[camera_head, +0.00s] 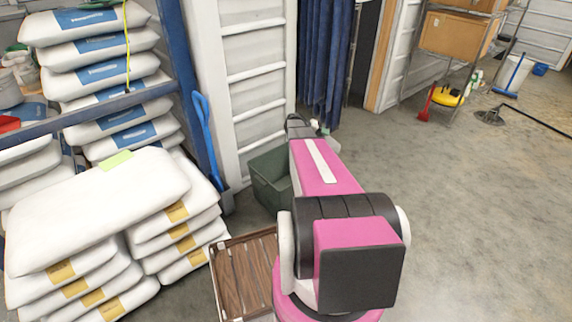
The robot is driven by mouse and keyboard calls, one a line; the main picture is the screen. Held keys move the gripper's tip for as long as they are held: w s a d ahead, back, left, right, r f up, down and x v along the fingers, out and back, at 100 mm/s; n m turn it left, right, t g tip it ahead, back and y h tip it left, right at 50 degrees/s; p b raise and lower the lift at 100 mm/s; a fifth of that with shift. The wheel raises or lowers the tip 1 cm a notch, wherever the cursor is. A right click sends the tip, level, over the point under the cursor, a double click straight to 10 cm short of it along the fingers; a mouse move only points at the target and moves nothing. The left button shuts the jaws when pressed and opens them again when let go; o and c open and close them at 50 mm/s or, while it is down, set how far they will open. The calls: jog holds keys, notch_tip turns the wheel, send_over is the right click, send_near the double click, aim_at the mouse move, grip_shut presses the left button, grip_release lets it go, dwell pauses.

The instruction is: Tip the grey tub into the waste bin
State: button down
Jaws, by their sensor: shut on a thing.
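A dark green, open-topped bin (270,182) stands on the floor beside the pallet, left of my arm; it looks like the waste bin. My pink arm reaches forward from the bottom centre and covers the bin's right side. The arm's far end is a small dark part just above the bin's back edge. My gripper's fingers are hidden behind the arm. I cannot make out the grey tub. Small white and green bits show just right of the arm's far end, too small to identify.
White sacks (95,205) are stacked at the left, with more on a blue-framed rack. A blue shovel (207,140) leans by the bin.

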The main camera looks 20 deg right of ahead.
jog(key=w+a+f+n+g+h, duration=0.2)
jog(key=w+a+f+n+h, duration=0.1)
jog(key=w+a+h, duration=0.4)
jog(key=shift+w+a+f+g+h, duration=0.2)
jog(key=shift+w+a+g+h, duration=0.15)
jog(key=shift+a+h, duration=0.6)
jog(key=shift+s+a+y, duration=0.1)
jog(key=shift+s+y, duration=0.05)
jog(key=shift+y, duration=0.2)
dwell(0.4)
